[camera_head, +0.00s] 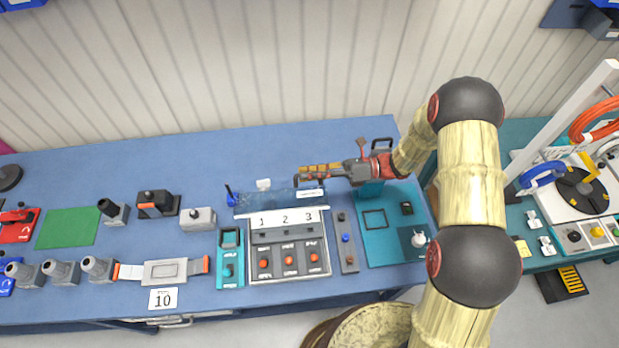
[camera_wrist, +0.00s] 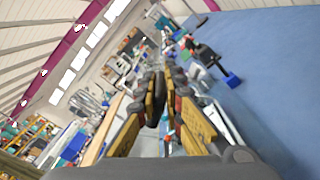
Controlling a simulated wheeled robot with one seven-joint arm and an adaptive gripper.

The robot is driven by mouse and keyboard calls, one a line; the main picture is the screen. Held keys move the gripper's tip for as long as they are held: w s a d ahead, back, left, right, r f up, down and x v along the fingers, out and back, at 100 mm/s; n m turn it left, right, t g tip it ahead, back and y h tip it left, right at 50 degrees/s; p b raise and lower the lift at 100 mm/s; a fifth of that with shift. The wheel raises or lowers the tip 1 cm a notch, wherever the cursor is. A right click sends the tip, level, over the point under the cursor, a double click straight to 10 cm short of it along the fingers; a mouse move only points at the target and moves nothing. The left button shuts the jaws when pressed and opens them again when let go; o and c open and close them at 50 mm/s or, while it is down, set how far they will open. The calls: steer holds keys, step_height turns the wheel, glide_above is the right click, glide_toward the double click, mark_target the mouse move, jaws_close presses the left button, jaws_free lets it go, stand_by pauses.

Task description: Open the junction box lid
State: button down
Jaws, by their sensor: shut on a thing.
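The junction box (camera_head: 289,262) is a grey panel on the blue bench, with switches under the numbers 1, 2 and 3. Its see-through bluish lid (camera_head: 262,203) is swung up at the box's back edge, leaving the front switches uncovered. A white label strip (camera_head: 311,194) shows at its right end. My gripper (camera_head: 304,175) reaches in from the right at the lid's upper edge. It is shut on a dark part that looks like the lid's handle. In the wrist view, a dark bar (camera_wrist: 158,101) shows between the yellow fingers (camera_wrist: 163,88); the exact contact is unclear.
A teal switch box (camera_head: 230,270) stands left of the junction box and a narrow grey strip (camera_head: 347,252) stands right. Grey connectors (camera_head: 100,268) and a green mat (camera_head: 67,228) are farther left.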

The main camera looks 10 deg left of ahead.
steer(key=shift+w, duration=0.1)
steer(key=c, duration=2)
jaws_free()
steer(key=shift+o, duration=0.6)
step_height(320, 180, up, 10)
steer(key=shift+f, duration=0.1)
steer(key=shift+c, duration=0.4)
